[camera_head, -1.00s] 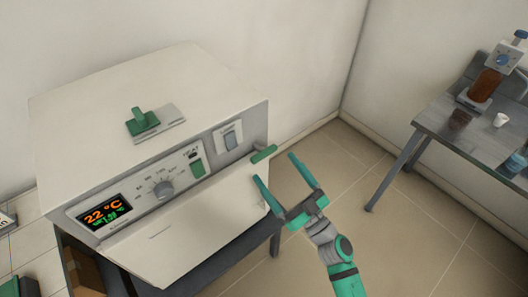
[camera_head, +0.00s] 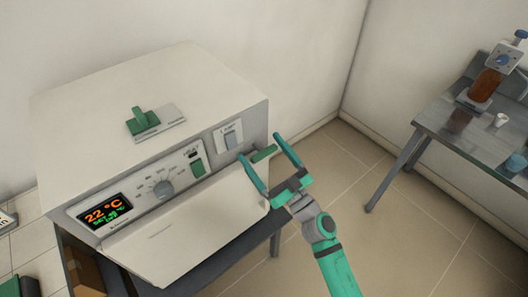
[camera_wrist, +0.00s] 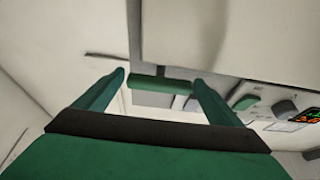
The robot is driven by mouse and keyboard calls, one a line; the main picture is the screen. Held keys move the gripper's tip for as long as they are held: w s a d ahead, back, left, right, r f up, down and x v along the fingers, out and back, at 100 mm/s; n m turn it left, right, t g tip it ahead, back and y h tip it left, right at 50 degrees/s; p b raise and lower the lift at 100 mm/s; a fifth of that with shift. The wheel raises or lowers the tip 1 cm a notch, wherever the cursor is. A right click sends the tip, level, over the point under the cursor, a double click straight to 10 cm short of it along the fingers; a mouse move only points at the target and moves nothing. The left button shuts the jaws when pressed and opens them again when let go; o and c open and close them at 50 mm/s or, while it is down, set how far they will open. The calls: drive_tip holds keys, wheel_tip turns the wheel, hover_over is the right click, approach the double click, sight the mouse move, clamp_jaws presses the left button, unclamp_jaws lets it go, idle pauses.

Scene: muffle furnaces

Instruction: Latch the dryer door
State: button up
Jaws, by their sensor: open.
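The dryer (camera_head: 150,90) is a white box with a dark display reading 22 °C. Its door (camera_head: 190,235) is the white panel at the lower front, tilted outward below the control panel. A green latch handle (camera_head: 264,153) sticks out at the dryer's right front edge; it also shows in the wrist view (camera_wrist: 160,85). My gripper (camera_head: 262,147) is open, its two green fingers on either side of the handle. In the wrist view the handle lies between or just beyond the fingertips (camera_wrist: 160,78); I cannot tell whether they touch it.
A green lever (camera_head: 141,121) sits on the dryer's top. The control panel has a knob (camera_head: 162,189) and switches. A grey table (camera_head: 450,125) at the right holds a brown bottle (camera_head: 487,84) and a small white cup (camera_head: 501,120). Tiled floor lies open between.

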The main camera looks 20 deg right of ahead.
drive_tip(key=c, duration=1.1)
drive_tip(key=shift+o, duration=0.2)
drive_tip(key=shift+n+g+y, duration=0.4)
drive_tip(key=shift+n+y, duration=0.7)
drive_tip(key=shift+n, duration=1.1)
drive_tip(key=o, duration=1.1)
drive_tip(key=shift+c, duration=0.2)
drive_tip(key=v, duration=1)
drive_tip(key=shift+s+d, duration=0.2)
drive_tip(key=shift+s, duration=0.1)
drive_tip(key=shift+f, duration=0.1)
drive_tip(key=shift+c, duration=0.3)
